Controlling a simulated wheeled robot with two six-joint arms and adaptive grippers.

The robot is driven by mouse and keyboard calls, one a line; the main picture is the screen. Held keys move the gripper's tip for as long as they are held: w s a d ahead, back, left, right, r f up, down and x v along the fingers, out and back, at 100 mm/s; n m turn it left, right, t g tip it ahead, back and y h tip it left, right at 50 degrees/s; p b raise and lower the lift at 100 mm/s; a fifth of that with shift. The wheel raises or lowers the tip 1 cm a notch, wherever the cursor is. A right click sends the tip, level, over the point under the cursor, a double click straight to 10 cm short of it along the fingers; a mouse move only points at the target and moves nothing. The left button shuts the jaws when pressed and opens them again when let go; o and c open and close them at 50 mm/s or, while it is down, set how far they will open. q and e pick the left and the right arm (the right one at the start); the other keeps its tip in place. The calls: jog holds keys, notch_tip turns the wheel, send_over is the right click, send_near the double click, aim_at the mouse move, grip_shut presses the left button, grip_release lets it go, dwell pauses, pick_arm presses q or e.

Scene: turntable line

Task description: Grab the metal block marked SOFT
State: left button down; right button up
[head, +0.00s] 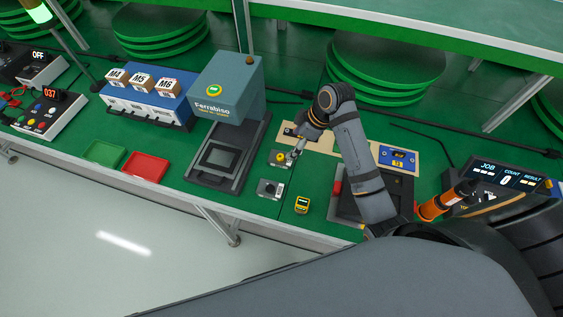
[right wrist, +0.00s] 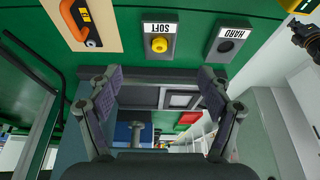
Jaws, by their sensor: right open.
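The metal block marked SOFT (right wrist: 150,55) is a small grey block with a yellow round piece on top. Its label reads upside down in the right wrist view, where it lies beyond my right gripper (right wrist: 160,84). In the head view the block (head: 274,162) stands on the green table, just below and left of my right gripper (head: 296,152). My right gripper is open, with nothing between its fingers, apart from the block. My left gripper is not in view.
A similar grey block marked HARD (right wrist: 237,36), with a dark round top, stands beside the SOFT block. A small yellow device (head: 302,205) stands near the front edge. A grey-blue machine (head: 228,88) is to the left. Green (head: 103,154) and red (head: 145,168) trays lie further left.

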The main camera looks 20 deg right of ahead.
send_over(282, 156)
jog(key=s+d, duration=0.2)
jog(key=f, duration=0.4)
jog(key=shift+w+a+f, duration=0.15)
jog(key=shift+w+f, duration=0.05)
jog(key=shift+w, duration=0.05)
jog(key=shift+p+x, duration=0.5)
jog(key=shift+x, duration=2.3)
jog(key=c, duration=1.2)
jog(key=shift+r, duration=0.1)
jog(key=shift+c, duration=0.9)
jog(key=shift+w+r, duration=0.1)
